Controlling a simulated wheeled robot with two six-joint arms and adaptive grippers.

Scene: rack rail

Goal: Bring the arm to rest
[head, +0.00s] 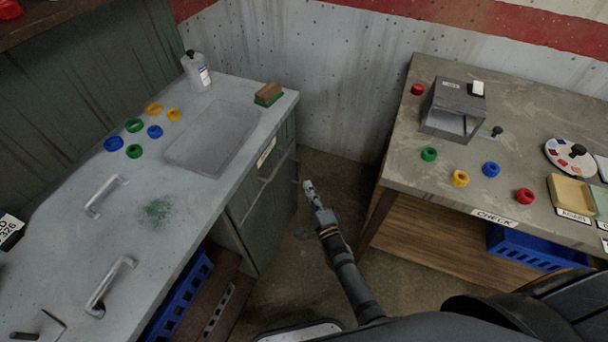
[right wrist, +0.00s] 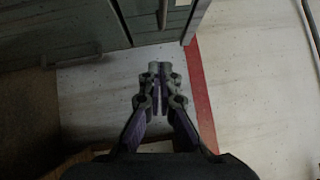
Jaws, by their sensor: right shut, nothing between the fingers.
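My right gripper (head: 309,188) hangs over the gap between the two counters in the head view, with its arm coming up from the bottom. In the right wrist view its fingers (right wrist: 160,72) are together and hold nothing. It is apart from the drawer front (head: 262,185) of the left counter and from the right table (head: 400,170). My left gripper is not in view.
The left counter (head: 150,260) carries two metal handles (head: 105,195), several coloured rings (head: 134,126), a bottle (head: 197,72) and a brush (head: 268,94). The right table holds a grey box (head: 453,108), several rings (head: 460,178) and a palette (head: 571,157). Floor (head: 330,172) shows between them.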

